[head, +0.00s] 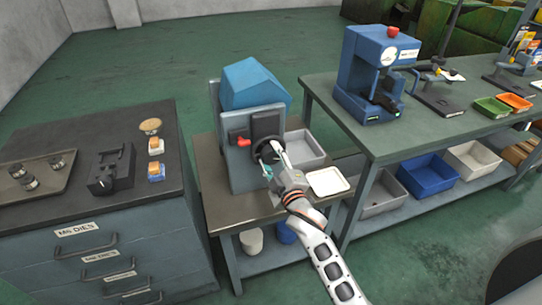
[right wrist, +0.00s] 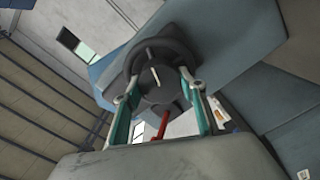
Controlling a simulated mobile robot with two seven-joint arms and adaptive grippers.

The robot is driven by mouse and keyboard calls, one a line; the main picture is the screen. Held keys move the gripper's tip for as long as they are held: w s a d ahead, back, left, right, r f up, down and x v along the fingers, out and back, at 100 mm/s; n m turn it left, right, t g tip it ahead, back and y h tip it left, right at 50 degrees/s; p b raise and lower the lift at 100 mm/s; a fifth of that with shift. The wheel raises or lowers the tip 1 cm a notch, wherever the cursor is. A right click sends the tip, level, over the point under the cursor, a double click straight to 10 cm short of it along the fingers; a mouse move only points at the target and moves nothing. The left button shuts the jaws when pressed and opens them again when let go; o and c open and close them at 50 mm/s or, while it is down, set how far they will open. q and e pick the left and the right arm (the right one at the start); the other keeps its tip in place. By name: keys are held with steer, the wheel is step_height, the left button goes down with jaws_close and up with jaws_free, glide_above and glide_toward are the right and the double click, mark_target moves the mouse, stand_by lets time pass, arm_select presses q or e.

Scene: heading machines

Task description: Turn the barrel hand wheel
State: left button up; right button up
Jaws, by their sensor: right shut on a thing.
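The barrel hand wheel (head: 262,157) is a dark round wheel on the front of a grey machine (head: 241,165) with a blue faceted barrel (head: 253,84) on top. My right gripper (head: 271,160) is at the wheel and partly hides it. In the right wrist view, the dark wheel (right wrist: 165,50) with a pale mark on its hub lies between the teal fingers of my right gripper (right wrist: 162,80). The gripper is shut on the wheel; the exact contact is hard to see. My left gripper is not in view.
A red knob (head: 243,142) sticks out left of the wheel. A grey bin (head: 304,148) and a white tray (head: 328,181) stand right of the machine. A dark-topped drawer cabinet (head: 90,230) is at left, a green workbench (head: 420,130) with a blue press (head: 372,75) at right.

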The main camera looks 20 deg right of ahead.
steer(key=m, duration=1.2)
steer(key=shift+d+m, duration=0.2)
steer(key=shift+m, duration=0.2)
stand_by(0.4)
steer(key=o, duration=1.1)
steer(key=shift+o, duration=0.2)
steer(key=s, duration=1.2)
steer(key=shift+d, duration=0.3)
